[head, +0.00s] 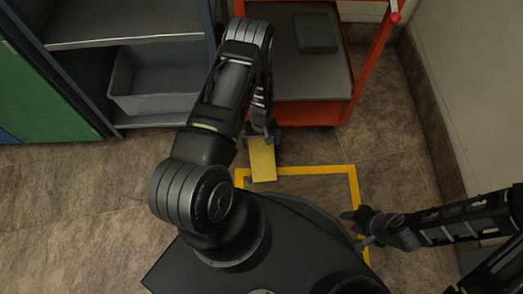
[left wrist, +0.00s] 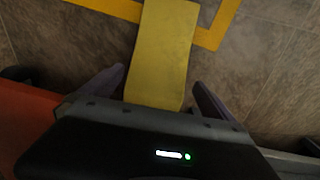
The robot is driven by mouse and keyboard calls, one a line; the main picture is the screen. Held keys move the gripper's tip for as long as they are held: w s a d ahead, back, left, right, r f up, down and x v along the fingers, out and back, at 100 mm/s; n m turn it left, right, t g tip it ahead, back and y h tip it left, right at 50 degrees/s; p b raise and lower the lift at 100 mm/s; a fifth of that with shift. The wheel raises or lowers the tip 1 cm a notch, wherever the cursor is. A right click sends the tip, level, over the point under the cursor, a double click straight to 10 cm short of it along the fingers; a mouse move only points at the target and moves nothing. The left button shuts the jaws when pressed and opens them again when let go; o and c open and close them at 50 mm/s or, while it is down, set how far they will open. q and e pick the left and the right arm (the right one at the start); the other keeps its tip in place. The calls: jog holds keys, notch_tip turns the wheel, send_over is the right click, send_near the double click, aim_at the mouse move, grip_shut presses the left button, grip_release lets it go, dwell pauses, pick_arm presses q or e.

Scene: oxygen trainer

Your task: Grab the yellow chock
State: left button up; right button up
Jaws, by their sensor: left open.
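The yellow chock (head: 263,163) lies on the floor in front of the orange-red cart, over the taped yellow line. In the left wrist view the chock (left wrist: 163,45) runs lengthwise between the two fingers, with a gap showing on the right side and little gap on the left. My left gripper (head: 262,134) is open at the chock's cart-side end; it also shows in the left wrist view (left wrist: 158,78). Whether a finger touches the chock is unclear. My right gripper (head: 358,228) is open and empty, at the right of the taped outline.
The orange-red cart (head: 318,112) stands just beyond the chock, with a dark green box (head: 315,33) on its shelf. A grey bin (head: 155,80) sits on a shelf unit at left. A wall (head: 470,90) closes the right side. Floor at lower left is clear.

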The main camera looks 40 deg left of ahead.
aim_at(262, 150)
pick_arm(q)
jog(key=shift+f+b, duration=0.45)
jog(key=shift+f, duration=0.8)
jog(key=shift+f, duration=0.15)
notch_tip(262, 150, down, 5)
jog(key=b, duration=0.2)
jog(key=shift+w+b, duration=0.15)
jog(key=shift+b, duration=0.25)
jog(key=shift+c, duration=0.2)
jog(key=c, duration=1.8)
jog(key=shift+o, duration=0.2)
jog(key=shift+d, duration=0.1)
